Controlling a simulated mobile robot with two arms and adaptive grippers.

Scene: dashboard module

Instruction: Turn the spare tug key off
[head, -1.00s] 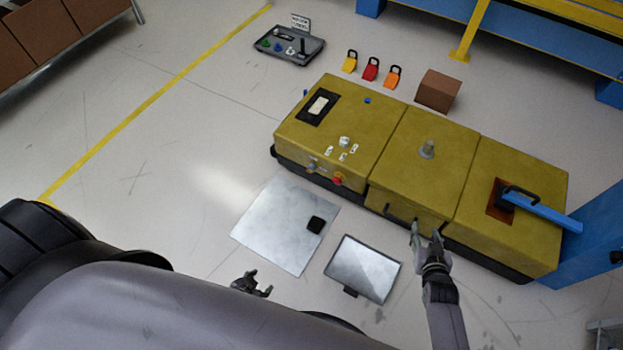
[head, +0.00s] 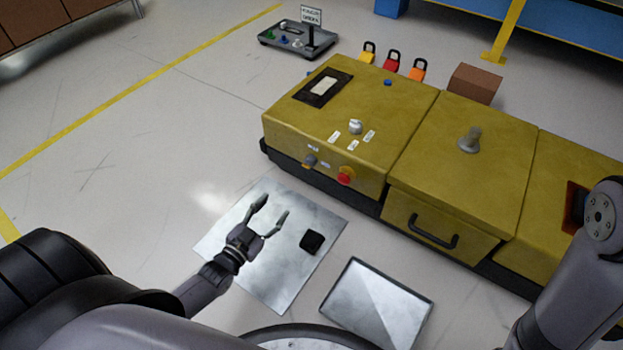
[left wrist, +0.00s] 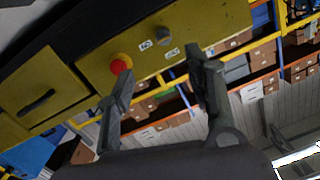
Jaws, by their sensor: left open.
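The yellow tug (head: 420,110) stands right of centre. Its front face carries a grey key-like knob (head: 309,161) and a red button (head: 346,175), both with small labels. They also show in the left wrist view as the knob (left wrist: 163,35) and red button (left wrist: 121,66). A silver rotary knob (head: 356,127) with white labels sits on the tug's top. I cannot tell which is the spare key. My left gripper (head: 269,207) is open and empty in front of the tug's face, apart from it; its fingers (left wrist: 165,75) are spread. My right gripper is out of view.
A dark panel (head: 298,48) with coloured knobs and an unreadable sign stands at the back. Three padlocks and a brown box (head: 475,83) stand behind the tug. Metal plates (head: 225,245) lie on the floor. Open floor is at left.

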